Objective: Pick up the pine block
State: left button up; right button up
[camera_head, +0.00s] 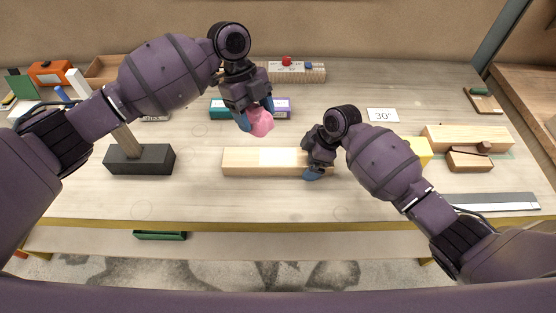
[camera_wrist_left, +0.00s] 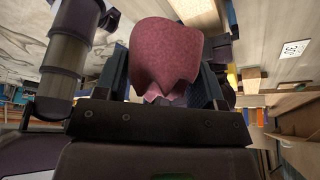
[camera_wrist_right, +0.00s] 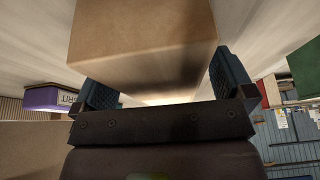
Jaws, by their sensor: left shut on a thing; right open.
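The pine block (camera_head: 262,160) is a long, pale wooden bar lying flat across the middle of the workbench. My right gripper (camera_head: 314,174) is at its right end. In the right wrist view the block's end (camera_wrist_right: 145,30) sits between the two open blue fingers (camera_wrist_right: 165,85), with a finger on each side; whether they touch it I cannot tell. My left gripper (camera_head: 256,112) is shut on a pink cloth-like thing (camera_head: 261,122) and holds it above the bench, behind the block. The pink thing fills the middle of the left wrist view (camera_wrist_left: 165,55).
A black-headed mallet (camera_head: 140,159) stands left of the block. Teal and purple boxes (camera_head: 282,107) lie behind it. A card marked 30° (camera_head: 382,115), a yellow block (camera_head: 421,150) and wooden pieces (camera_head: 468,138) are at right. The bench's front strip (camera_head: 230,205) is clear.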

jog(key=shift+c, duration=0.3)
jog(key=c, duration=1.2)
jog(key=shift+r, duration=0.15)
notch_tip(320, 180, up, 10)
jog(key=shift+f, duration=0.1)
jog(key=shift+f, duration=4.45)
jog(key=shift+f, duration=0.5)
